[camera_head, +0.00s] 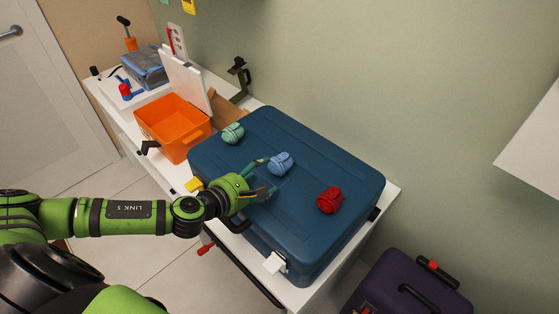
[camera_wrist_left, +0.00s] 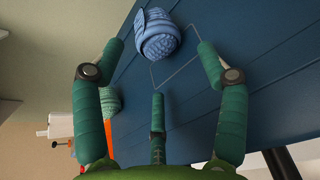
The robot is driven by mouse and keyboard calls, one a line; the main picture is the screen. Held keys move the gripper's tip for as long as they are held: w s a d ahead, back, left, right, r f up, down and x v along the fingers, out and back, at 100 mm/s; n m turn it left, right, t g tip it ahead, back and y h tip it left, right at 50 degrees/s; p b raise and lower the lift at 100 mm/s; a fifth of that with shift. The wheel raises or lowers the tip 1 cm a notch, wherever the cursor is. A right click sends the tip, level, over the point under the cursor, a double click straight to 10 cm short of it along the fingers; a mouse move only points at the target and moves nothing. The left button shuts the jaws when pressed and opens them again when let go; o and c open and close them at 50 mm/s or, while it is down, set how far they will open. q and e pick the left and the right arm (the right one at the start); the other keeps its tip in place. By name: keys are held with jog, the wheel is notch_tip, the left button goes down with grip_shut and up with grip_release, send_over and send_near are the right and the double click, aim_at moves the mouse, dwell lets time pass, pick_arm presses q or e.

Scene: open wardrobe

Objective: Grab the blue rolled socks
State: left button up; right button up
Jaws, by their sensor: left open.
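The blue rolled socks (camera_head: 280,163) lie on top of a dark blue case (camera_head: 334,218). They also show in the left wrist view (camera_wrist_left: 158,34), ahead of the fingers and roughly between the tips. My left gripper (camera_head: 265,176) is open and empty, just short of the socks on their left side. In the left wrist view its green fingers (camera_wrist_left: 162,60) are spread wide, with a gap to the socks. My right gripper is not in view.
Green rolled socks (camera_head: 232,133) and red rolled socks (camera_head: 330,199) lie on the same case, either side of the blue ones. An orange bin (camera_head: 172,125) stands left of the case. A purple suitcase (camera_head: 411,285) is below right.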

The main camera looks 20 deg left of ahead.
aim_at(273, 169)
pick_arm(q)
jog(key=x, duration=0.3)
jog(key=shift+w+d+r+p, duration=0.15)
jog(key=shift+w+p, duration=0.2)
jog(key=shift+w, duration=0.2)
jog(key=c, duration=1.1)
jog(key=shift+c, duration=0.3)
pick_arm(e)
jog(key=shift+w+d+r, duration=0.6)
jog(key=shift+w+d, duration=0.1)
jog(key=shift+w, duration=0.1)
